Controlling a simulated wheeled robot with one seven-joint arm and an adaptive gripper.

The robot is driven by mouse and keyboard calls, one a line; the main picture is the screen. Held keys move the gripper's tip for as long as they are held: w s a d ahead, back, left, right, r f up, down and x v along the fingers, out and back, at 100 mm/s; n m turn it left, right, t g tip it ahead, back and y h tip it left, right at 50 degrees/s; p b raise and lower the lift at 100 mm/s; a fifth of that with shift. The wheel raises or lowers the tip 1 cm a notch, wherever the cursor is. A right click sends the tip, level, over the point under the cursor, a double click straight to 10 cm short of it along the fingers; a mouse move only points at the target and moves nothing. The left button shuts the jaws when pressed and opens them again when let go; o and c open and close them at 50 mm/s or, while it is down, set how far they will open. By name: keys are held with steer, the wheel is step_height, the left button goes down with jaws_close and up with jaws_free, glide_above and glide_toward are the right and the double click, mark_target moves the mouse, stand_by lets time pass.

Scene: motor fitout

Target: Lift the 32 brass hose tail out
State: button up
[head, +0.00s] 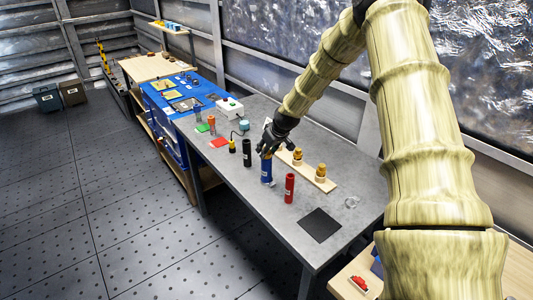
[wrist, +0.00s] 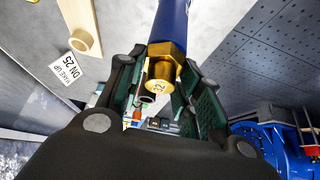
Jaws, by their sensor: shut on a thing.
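The 32 brass hose tail (wrist: 163,75) shows in the wrist view, with "32" on its end face. It meets the end of a blue hose piece (wrist: 171,22); how deep it sits in it is hidden. My gripper (wrist: 162,88) is shut on the brass tail, with a dark green-padded finger on either side. In the head view my gripper (head: 266,150) is at the top of the upright blue piece (head: 266,172) on the grey bench (head: 255,205). The tail is hidden there by my fingers.
A wooden strip (head: 307,171) with brass fittings (head: 320,172) lies just right of my gripper. A red cylinder (head: 289,188) and a black cylinder (head: 247,153) stand nearby. A black mat (head: 320,225) lies towards the bench's near end. The wrist view shows a "DN 25" label (wrist: 68,68).

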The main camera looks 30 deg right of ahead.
steer(key=shift+r+b, duration=1.85)
steer(key=shift+r, duration=3.1)
